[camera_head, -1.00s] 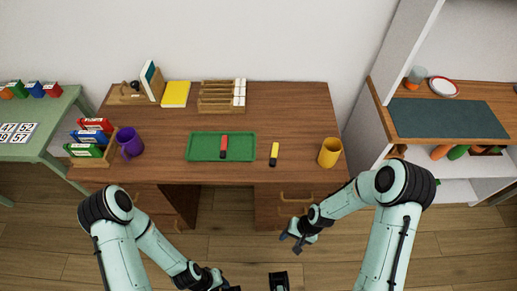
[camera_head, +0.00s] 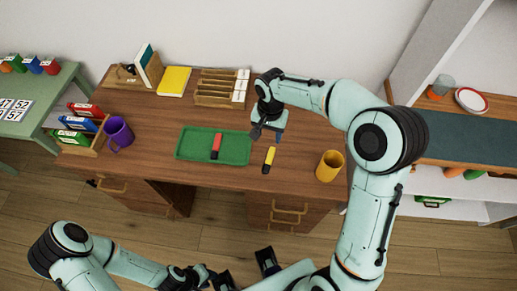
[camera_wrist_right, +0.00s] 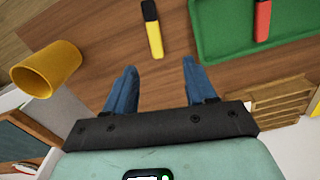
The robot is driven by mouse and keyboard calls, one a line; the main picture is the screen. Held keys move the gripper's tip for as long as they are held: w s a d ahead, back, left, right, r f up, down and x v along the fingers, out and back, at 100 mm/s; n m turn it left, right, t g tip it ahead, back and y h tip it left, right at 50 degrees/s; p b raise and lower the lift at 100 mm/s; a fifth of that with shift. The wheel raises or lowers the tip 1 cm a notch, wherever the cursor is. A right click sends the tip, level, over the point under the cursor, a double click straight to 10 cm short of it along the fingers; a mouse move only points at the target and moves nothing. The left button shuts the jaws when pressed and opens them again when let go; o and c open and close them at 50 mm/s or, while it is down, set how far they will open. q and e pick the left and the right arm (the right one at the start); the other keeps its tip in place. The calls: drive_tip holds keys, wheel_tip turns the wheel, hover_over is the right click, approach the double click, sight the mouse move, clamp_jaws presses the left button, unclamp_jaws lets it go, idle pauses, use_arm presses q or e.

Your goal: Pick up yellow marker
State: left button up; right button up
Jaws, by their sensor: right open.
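The yellow marker (camera_head: 269,160), yellow with a black end, lies on the brown desk just right of the green tray (camera_head: 181,149). My right gripper (camera_head: 267,130) is above the desk just beyond the marker, open and empty. In the right wrist view, the blue fingertips of the right gripper (camera_wrist_right: 160,72) are apart. The yellow marker (camera_wrist_right: 154,38) lies ahead of the gap between them, not touched. My left gripper (camera_head: 223,281) is low at the bottom edge in front of the desk; its jaw state is unclear.
A red marker (camera_head: 216,146) lies in the tray. A yellow cup (camera_head: 329,166) stands to the right of the yellow marker. A wooden rack (camera_head: 215,98) and a yellow book (camera_head: 173,81) are at the back. A purple mug (camera_head: 118,132) is at the left.

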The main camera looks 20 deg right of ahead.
sight(269, 159)
drive_tip(key=f, duration=0.4)
drive_tip(key=s+f, duration=0.1)
drive_tip(key=f, duration=0.8)
drive_tip(key=shift+s, duration=0.3)
drive_tip(key=shift+r, duration=0.1)
clamp_jaws()
